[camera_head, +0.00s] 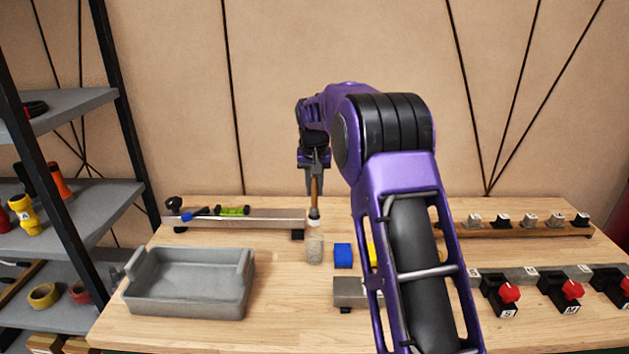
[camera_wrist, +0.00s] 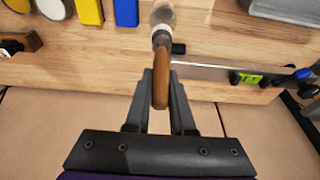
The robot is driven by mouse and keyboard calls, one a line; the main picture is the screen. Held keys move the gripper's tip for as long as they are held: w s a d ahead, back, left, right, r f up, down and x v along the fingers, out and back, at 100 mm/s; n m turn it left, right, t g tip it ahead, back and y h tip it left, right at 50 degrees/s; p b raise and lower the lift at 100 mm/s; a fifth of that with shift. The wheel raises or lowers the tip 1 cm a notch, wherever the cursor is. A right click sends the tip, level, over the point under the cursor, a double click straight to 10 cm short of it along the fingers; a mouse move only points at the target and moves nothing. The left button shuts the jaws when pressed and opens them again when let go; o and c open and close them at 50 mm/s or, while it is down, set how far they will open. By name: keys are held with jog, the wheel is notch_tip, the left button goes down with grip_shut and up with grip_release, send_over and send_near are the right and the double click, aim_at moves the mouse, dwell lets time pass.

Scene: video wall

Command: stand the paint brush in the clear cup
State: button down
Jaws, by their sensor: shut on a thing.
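My gripper (camera_head: 314,172) is shut on the paint brush (camera_head: 315,192) by its brown wooden handle. The brush hangs close to upright, handle up and its dark and pale lower end down. The clear cup (camera_head: 314,249) stands on the table directly below the brush in the head view. The brush's lower end is at or just above the cup's rim; I cannot tell whether it is inside. In the wrist view the brush handle (camera_wrist: 161,92) lies between the fingers (camera_wrist: 161,78), and its lower end overlaps the clear cup (camera_wrist: 162,13).
A blue block (camera_head: 343,256) stands close right of the cup. A grey tray (camera_head: 190,312) is at the left. A metal rail with a green level (camera_head: 233,211) lies behind. Red-knobbed switches (camera_head: 510,294) line the right, and a shelf (camera_head: 75,215) stands at far left.

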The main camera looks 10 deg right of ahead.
aim_at(314, 216)
jog(key=shift+f+b, duration=2.4)
jog(key=shift+f, duration=2.45)
jog(key=c, duration=0.7)
grip_release()
jog(key=p+v, duration=0.1)
jog(key=v, duration=1.6)
jog(key=shift+r, duration=0.25)
jog(key=shift+a, duration=0.1)
